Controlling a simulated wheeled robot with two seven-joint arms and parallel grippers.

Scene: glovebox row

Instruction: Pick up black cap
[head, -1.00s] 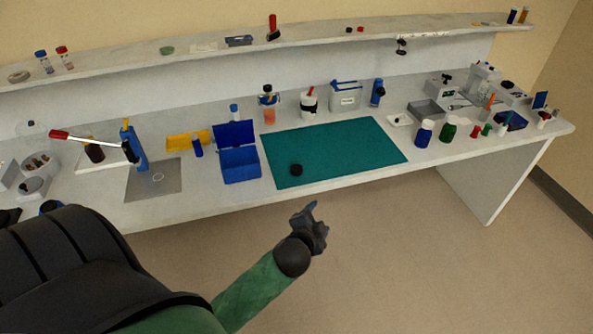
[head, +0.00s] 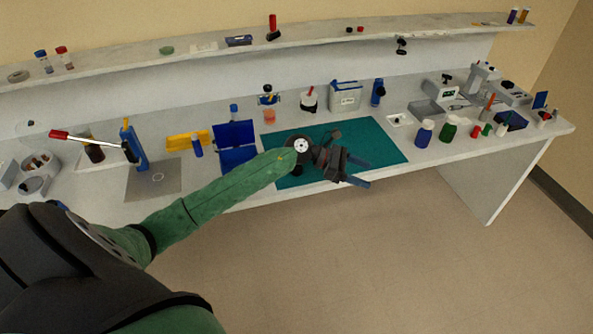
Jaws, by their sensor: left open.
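The black cap (head: 297,171) lies on the green mat (head: 384,148), toward its front left part. It is mostly hidden behind my left wrist, and only a small dark part shows below it. My left gripper (head: 364,172) is open and empty. It shows over the front of the mat, to the right of the cap, with its blue fingers pointing right. I cannot tell its exact height above the mat. My right gripper is not in view.
A blue open box (head: 234,140) stands left of the mat. Blue, green and red bottles (head: 423,134) stand to the right. A white container (head: 345,96) is behind the mat. A shelf (head: 200,60) runs above the bench's back. The floor in front is clear.

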